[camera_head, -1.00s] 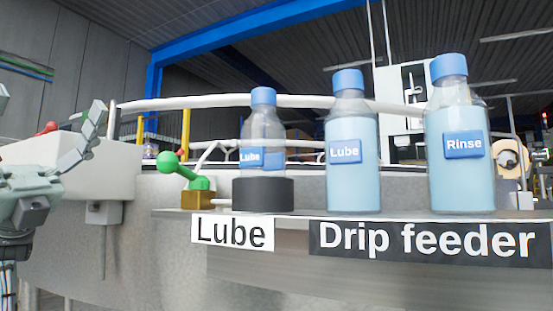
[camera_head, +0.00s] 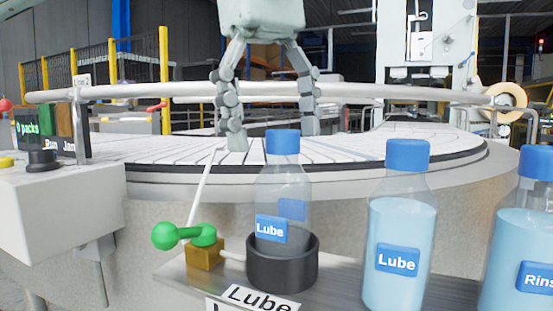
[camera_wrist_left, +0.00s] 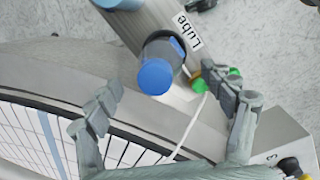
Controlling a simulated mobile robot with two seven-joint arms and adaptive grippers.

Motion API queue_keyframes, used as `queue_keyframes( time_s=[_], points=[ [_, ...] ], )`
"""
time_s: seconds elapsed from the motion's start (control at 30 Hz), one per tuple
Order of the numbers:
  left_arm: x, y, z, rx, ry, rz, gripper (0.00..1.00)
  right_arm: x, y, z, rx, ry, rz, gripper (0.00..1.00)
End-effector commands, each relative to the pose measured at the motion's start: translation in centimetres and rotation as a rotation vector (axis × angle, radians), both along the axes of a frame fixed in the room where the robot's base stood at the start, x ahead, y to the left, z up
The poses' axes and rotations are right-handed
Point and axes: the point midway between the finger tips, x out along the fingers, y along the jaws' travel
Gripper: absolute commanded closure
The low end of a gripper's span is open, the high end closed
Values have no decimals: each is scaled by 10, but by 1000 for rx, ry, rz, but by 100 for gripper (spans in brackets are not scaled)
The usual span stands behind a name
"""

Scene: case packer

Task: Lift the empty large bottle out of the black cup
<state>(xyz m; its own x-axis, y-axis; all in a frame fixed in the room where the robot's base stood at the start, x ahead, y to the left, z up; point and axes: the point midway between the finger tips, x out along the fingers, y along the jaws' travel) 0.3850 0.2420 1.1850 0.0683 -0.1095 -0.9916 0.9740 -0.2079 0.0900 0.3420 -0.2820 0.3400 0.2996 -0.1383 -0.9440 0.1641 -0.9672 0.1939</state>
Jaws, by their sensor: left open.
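The empty large bottle (camera_head: 283,190) is clear, with a blue cap and a blue Lube label. It stands upright in the black cup (camera_head: 282,266) on a metal shelf. My left gripper (camera_head: 268,130) is open, with its fingers pointing down above and behind the bottle, not touching it. My right gripper is not in view.
A full Lube bottle (camera_head: 399,235) and a Rinse bottle (camera_head: 520,245) stand to the right on the shelf. Behind are a rail (camera_head: 350,91) and a slatted round table (camera_head: 370,147). A control box (camera_head: 65,215) is at left.

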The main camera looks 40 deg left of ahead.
Motion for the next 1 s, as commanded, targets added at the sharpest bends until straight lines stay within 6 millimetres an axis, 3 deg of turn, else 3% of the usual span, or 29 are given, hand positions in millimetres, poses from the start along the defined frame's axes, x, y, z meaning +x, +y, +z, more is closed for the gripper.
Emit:
queue_keyframes(
  time_s=[0.03, 0.1, 0.2, 0.7, 1.0],
  points=[
    [1, 1, 0, 51, 35, -10, 18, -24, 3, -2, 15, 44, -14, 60],
    [1, 4, -4, 93, 61, -18, 18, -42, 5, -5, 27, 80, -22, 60],
    [1, 5, -11, 115, 75, -22, 18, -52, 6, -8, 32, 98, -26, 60],
    [3, -4, -73, 110, 73, -23, 18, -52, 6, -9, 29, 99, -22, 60],
    [4, -4, -84, 110, 70, -21, 18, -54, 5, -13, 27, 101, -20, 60]
  ],
)
